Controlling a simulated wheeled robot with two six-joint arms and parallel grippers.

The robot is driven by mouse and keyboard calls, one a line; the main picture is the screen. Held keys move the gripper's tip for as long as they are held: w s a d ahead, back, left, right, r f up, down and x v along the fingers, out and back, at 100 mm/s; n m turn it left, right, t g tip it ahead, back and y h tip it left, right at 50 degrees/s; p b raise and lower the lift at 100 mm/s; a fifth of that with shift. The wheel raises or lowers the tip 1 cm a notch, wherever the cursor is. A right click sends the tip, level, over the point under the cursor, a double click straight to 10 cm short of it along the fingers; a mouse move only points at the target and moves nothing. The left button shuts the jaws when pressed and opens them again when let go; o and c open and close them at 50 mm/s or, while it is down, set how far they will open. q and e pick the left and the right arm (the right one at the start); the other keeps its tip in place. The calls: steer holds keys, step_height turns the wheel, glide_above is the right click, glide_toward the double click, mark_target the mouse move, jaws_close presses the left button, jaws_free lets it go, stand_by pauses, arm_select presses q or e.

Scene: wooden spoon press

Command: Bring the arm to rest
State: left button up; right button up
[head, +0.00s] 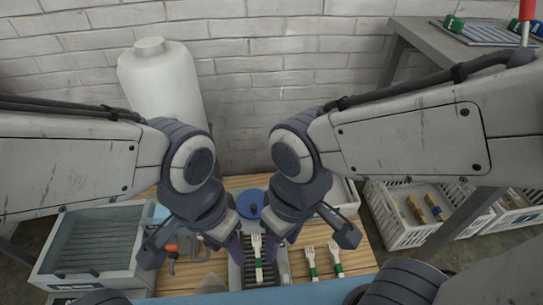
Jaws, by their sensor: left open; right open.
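My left gripper (192,254) hangs over the wooden table (355,262), left of centre. Its jaws are open, and no object shows between them. My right gripper (311,246) hangs just right of centre, also open, and I see nothing held in it. A wooden fork with a green band (257,258) lies upright in the picture on a dark ribbed press bed (270,272) between the two grippers. Two more green-banded forks, one left (310,262) and one right (336,260), lie on the table below my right gripper.
A blue round part (250,198) stands behind the grippers. An orange tool (172,248) is near my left gripper. A grey ribbed bin (95,240) stands at left, and a white crate (400,232) at right. A white tank (160,80) is behind.

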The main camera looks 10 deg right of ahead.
step_height(320, 180, up, 39)
steer(key=p, duration=3.8)
steer(key=shift+r+p, duration=0.2)
steer(key=shift+p, duration=0.1)
